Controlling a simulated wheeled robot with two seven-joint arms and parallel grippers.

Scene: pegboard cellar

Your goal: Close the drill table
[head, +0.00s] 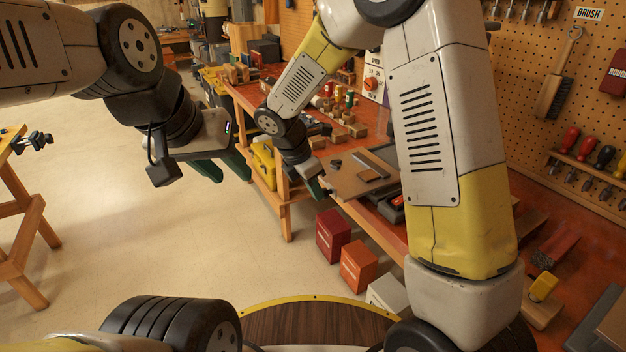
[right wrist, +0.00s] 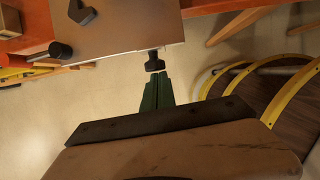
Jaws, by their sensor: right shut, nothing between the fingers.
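The drill table looks like a flat brown plate (head: 350,180) at the front edge of the orange-red bench. In the right wrist view the plate (right wrist: 130,30) shows a small black knob (right wrist: 154,61) on its near edge. My right gripper (head: 318,190) is at that edge. Its green fingers (right wrist: 157,78) are shut and empty, with tips right at the knob; I cannot tell whether they touch it. My left gripper (head: 222,170) hangs over the floor, left of the bench, its green fingers apart and empty.
A dark red box (head: 333,236), an orange box (head: 358,265) and a pale box (head: 388,293) stand on the floor by the bench. A pegboard (head: 560,60) with tools is at right. A wooden trestle (head: 20,205) stands at left. The floor between is clear.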

